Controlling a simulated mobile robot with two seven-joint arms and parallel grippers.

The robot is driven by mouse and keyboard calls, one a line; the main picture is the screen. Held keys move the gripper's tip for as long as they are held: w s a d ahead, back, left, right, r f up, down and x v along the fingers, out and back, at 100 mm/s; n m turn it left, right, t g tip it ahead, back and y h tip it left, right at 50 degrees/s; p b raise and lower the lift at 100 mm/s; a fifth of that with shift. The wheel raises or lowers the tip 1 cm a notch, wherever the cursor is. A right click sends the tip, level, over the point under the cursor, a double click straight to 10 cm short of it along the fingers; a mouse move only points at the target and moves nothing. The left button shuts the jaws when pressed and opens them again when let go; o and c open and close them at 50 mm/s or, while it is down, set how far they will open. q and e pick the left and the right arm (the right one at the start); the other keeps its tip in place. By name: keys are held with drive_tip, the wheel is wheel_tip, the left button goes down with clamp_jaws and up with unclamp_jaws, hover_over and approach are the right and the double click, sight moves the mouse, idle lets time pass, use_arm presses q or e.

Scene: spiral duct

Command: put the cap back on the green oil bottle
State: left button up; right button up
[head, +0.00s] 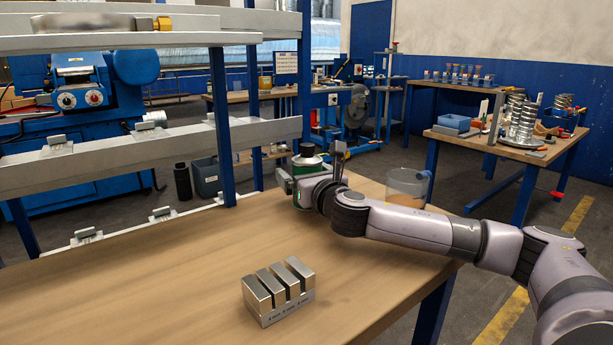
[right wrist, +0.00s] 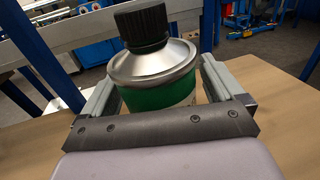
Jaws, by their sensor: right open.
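The green oil bottle (head: 305,160) stands upright at the far edge of the wooden table in the head view, partly hidden by my right gripper. In the right wrist view, the bottle (right wrist: 155,68) shows a silver shoulder and green body. The black ribbed cap (right wrist: 142,26) sits on top of its neck; it also shows in the head view (head: 307,148). My right gripper (right wrist: 158,88) is open, with one finger on each side of the bottle's body. I cannot tell whether the fingers touch it. My left gripper is not in view.
A slotted metal block (head: 279,291) stands on the table's front part. A clear container with amber contents (head: 407,188) stands right of the bottle, behind my right arm. A grey shelf rack with a blue post (head: 221,120) borders the table's left side. The table's middle is clear.

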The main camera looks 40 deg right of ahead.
drive_tip(key=shift+s+r, duration=0.1)
drive_tip(key=shift+r, duration=0.05)
drive_tip(key=b+v, duration=0.1)
drive_tip(key=v, duration=1.1)
idle(0.4)
